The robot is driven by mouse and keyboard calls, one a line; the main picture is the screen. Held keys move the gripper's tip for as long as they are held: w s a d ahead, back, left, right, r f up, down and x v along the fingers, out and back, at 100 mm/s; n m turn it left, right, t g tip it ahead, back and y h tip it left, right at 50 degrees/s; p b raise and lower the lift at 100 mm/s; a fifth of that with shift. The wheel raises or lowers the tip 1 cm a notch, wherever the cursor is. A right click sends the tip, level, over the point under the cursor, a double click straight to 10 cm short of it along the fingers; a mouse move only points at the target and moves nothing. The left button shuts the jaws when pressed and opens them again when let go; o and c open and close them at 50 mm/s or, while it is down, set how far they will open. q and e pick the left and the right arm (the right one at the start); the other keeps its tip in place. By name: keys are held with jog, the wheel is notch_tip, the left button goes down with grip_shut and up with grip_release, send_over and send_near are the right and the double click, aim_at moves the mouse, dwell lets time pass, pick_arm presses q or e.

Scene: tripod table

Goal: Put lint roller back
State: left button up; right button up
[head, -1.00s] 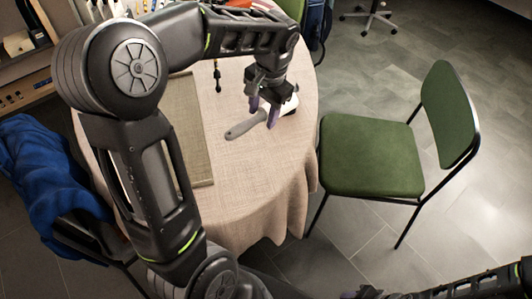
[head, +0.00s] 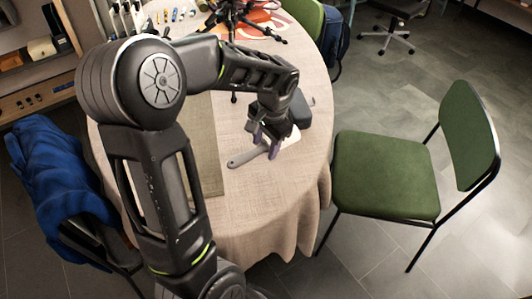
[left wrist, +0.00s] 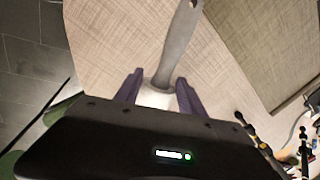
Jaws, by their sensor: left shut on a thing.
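The lint roller lies on the round, cloth-covered table (head: 245,205). Its grey handle (head: 246,157) points left in the head view, and its white roller end (head: 290,136) is partly hidden by my gripper. My left gripper (head: 267,143) is over the roller from above, shut on it with purple fingers. In the left wrist view, the handle (left wrist: 178,45) extends away between the fingers (left wrist: 158,90), and the white end sits close to the gripper body. I cannot tell if the roller is lifted off the cloth. My right gripper is out of view.
A woven mat (head: 205,150) lies left of the roller, partly behind my arm. A black tripod (head: 235,15) stands at the table's far side. A green chair (head: 385,172) is at the right. Blue cloth (head: 60,170) hangs on a chair at the left. The table's front is clear.

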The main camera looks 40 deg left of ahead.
aim_at(266, 152)
pick_arm(q)
jog(key=shift+f, duration=1.85)
jog(key=shift+f, duration=0.15)
jog(key=o, duration=1.5)
jog(key=shift+c, duration=0.2)
notch_tip(266, 152, up, 12)
jog(key=d, duration=0.2)
jog(key=shift+s, duration=0.15)
